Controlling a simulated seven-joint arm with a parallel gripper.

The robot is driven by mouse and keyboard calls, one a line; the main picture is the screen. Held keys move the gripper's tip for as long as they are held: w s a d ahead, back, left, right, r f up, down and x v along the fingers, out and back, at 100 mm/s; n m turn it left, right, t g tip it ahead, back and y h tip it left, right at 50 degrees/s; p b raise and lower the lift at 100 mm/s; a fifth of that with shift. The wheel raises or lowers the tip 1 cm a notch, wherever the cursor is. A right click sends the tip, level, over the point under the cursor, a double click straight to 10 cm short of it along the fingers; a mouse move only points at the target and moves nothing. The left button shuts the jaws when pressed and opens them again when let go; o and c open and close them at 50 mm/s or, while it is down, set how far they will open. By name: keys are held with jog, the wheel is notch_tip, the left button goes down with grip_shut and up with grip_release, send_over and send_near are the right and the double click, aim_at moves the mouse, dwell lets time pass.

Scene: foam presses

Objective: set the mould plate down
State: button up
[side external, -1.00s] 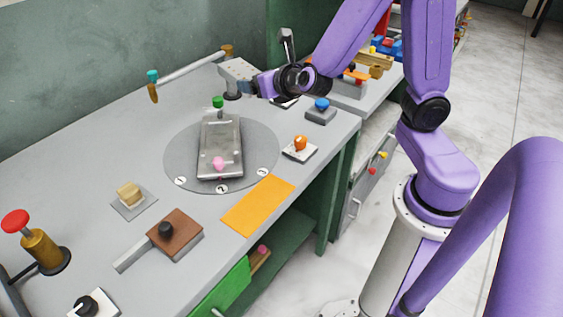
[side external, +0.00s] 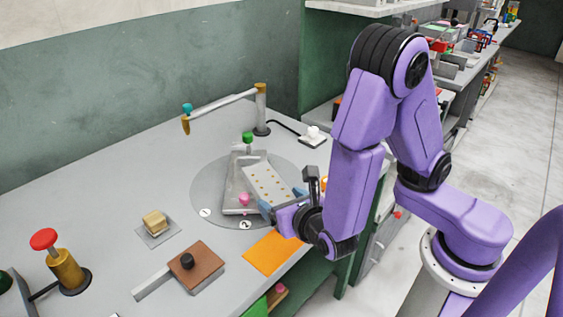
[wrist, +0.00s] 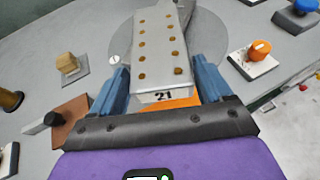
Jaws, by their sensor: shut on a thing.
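The mould plate (side external: 259,180) is a pale grey slab with rows of brown dots. It shows large in the wrist view (wrist: 162,55), with a "21" label on its near end. My gripper (side external: 282,200) is shut on its near end, with blue fingers on either side. The plate is over the round grey turntable (side external: 207,192), where it covers part of a grey metal block (side external: 233,195) with a green knob (side external: 247,138) and a pink knob (side external: 244,199). I cannot tell whether the plate touches the block or hangs above it.
An orange mat (side external: 272,253) lies at the table's front edge. A brown block with a black knob (side external: 187,262), a yellowish block (side external: 155,222) and a red-topped post (side external: 64,265) stand left. A raised bar (side external: 222,107) spans behind. An orange-knobbed switch (wrist: 259,50) is right.

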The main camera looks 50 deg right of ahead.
jog(key=s+a+f, duration=0.2)
jog(key=s+a, duration=0.1)
jog(key=s, duration=0.4)
jog(key=shift+h, duration=0.3)
jog(key=shift+w+d+f, duration=0.15)
jog(key=shift+f, duration=1.6)
jog(key=shift+w+d+f, duration=0.1)
jog(key=shift+f, duration=1.65)
jog(key=shift+f, duration=0.55)
jog(key=o, duration=1.6)
jog(key=v, duration=0.7)
jog(key=s+d+r+m+g+y, duration=0.1)
jog(key=d+r+m+g+y, duration=0.1)
jog(key=d+r+m+g, duration=0.2)
jog(key=s+d+r+m+g+y, duration=0.2)
jog(key=d+r+m+g, duration=0.2)
jog(key=m, duration=0.4)
jog(key=s+d+r+m+g+y, duration=0.1)
jog(key=s+d+r+m+g, duration=0.1)
jog(key=d+r+m+g, duration=0.2)
jog(key=shift+s+d+r+m+y, duration=0.1)
jog(key=shift+d+r+m+y, duration=0.1)
jog(key=shift+d+r+m, duration=0.4)
jog(key=shift+d+r+m+y, duration=0.25)
jog(key=shift+r+m, duration=0.4)
jog(key=shift+m, duration=0.35)
